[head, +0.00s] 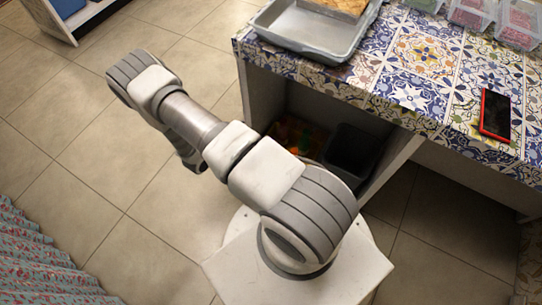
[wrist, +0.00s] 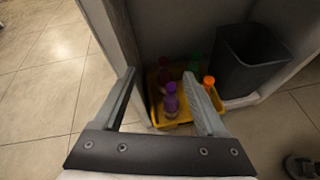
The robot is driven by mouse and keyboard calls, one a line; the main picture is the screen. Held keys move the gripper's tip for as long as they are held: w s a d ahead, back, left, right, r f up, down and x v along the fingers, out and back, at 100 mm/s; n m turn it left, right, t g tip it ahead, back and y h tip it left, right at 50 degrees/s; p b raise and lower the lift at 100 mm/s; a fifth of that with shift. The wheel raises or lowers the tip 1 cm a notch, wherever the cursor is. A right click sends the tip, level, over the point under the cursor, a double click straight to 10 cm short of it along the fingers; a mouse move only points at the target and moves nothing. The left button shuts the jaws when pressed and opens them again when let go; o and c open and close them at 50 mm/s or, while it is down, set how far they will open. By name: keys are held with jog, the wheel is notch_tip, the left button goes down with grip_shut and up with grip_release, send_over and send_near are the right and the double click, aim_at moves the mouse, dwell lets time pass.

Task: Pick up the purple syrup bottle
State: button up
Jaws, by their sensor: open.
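The purple syrup bottle (wrist: 171,100) stands in a yellow tray (wrist: 160,124) on the low shelf of a cabinet, in the wrist view. My gripper (wrist: 160,73) is open and empty. In the picture the bottle shows between its two fingers, nearer the right one. The fingers appear to be in front of the tray, apart from the bottle. In the head view my gripper is hidden, and I cannot make out the purple bottle.
Bottles with orange (wrist: 209,82), green (wrist: 196,62) and red (wrist: 164,74) tops stand around it. A dark bin (wrist: 252,62) is to the right. A cabinet side panel (wrist: 117,40) rises at the left. The tiled counter (head: 400,85) overhangs the shelf. Floor at left is clear.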

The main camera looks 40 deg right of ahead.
aim_at(272, 138)
jog(key=s+f+n+t+y+b, duration=0.15)
jog(key=s+f+n, duration=0.25)
jog(key=f, duration=0.8)
jog(key=shift+h, duration=0.25)
jog(key=b+x, duration=0.4)
jog(key=x, duration=0.7)
jog(key=shift+r, duration=0.1)
jog(key=shift+w+d, duration=0.25)
jog(key=shift+d, duration=0.25)
jog(key=b+x, duration=0.1)
jog(key=x, duration=0.1)
jog(key=b+x, duration=0.2)
jog(key=x, duration=0.1)
jog(key=shift+a+f, duration=0.25)
jog(key=shift+f, duration=0.15)
jog(key=shift+d, duration=0.2)
jog(key=shift+c, duration=0.2)
grip_shut()
jog(key=shift+r, duration=0.1)
